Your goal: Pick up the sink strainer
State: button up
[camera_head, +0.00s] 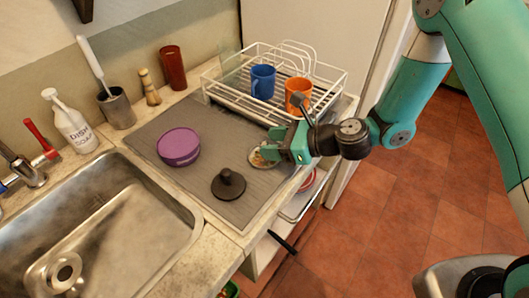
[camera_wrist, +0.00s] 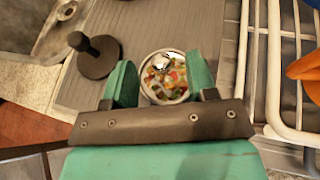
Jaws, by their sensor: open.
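The sink strainer (camera_head: 260,158) is a small round metal dish with colourful food scraps and a shiny centre knob. It lies on the grey drain mat, near the mat's right edge. My gripper (camera_head: 277,148) is just right of it in the head view and partly covers it. In the wrist view the strainer (camera_wrist: 166,90) shows between the two green fingers of my open gripper (camera_wrist: 161,75), with nothing held. I cannot tell the exact height of the fingers above it.
A black stopper with a knob (camera_head: 228,184) and a purple round container (camera_head: 179,147) stand on the grey mat (camera_head: 215,135). A white wire dish rack (camera_head: 225,92) with a blue mug (camera_head: 263,80) and an orange mug (camera_head: 297,92) stands behind. The sink (camera_head: 110,225) is at left.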

aim_at(266, 142)
jog(key=p+x, duration=0.1)
jog(key=x, duration=0.3)
jog(key=shift+w+a+f, duration=0.15)
jog(key=shift+a, duration=0.1)
jog(key=shift+c, duration=0.2)
grip_shut()
